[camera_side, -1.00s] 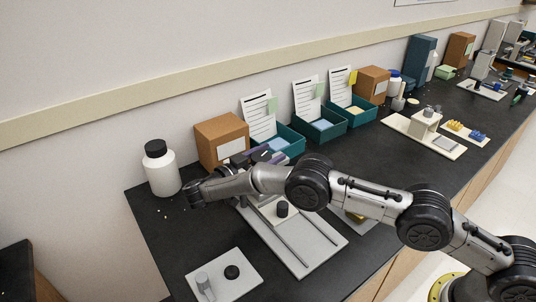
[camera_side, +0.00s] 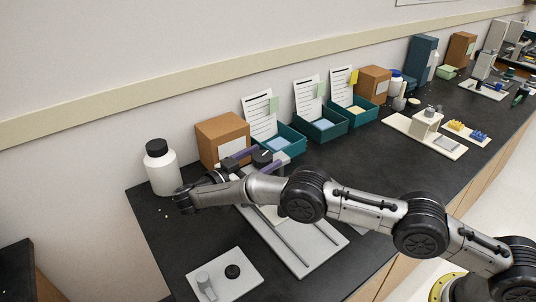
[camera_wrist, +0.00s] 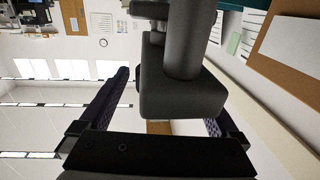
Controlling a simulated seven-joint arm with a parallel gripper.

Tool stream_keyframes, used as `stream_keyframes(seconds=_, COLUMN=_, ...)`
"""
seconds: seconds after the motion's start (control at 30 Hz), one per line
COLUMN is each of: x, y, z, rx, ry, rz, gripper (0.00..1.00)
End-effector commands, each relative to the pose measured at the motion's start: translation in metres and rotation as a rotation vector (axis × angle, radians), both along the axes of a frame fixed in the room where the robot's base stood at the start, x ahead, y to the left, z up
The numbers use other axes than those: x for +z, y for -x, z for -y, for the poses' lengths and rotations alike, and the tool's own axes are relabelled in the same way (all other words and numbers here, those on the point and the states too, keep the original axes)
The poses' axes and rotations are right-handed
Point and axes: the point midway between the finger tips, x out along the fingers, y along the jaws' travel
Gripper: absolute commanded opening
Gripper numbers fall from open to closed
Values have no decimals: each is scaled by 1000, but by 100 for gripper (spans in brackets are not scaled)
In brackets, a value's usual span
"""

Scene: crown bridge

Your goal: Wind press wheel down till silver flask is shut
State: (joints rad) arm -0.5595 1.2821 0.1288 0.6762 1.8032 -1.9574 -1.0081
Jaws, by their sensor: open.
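A small silver cylinder (camera_side: 203,281) stands on a grey plate (camera_side: 245,262) at the front left, beside a black round cap (camera_side: 232,271). I cannot tell whether it is the silver flask. My arm hides the middle of the press.
A white bottle with a black lid (camera_side: 162,172) stands at the left behind my wrist. A brown box (camera_side: 222,138) and teal trays (camera_side: 283,143) line the wall behind the press.

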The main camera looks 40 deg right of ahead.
Motion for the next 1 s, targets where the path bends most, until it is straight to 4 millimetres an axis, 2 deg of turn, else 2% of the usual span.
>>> stream_keyframes(seconds=0.13, x=-1, y=2, z=-22, rx=2, ry=0, rz=2, gripper=97)
stream_keyframes(seconds=0.4, x=44, y=2, z=-20, rx=0, ry=-2, rz=2, gripper=97)
stream_keyframes(seconds=0.6, x=65, y=2, z=-20, rx=0, ry=0, rz=1, gripper=97)
stream_keyframes(seconds=1.0, x=70, y=2, z=-20, rx=0, ry=0, rz=0, gripper=98)
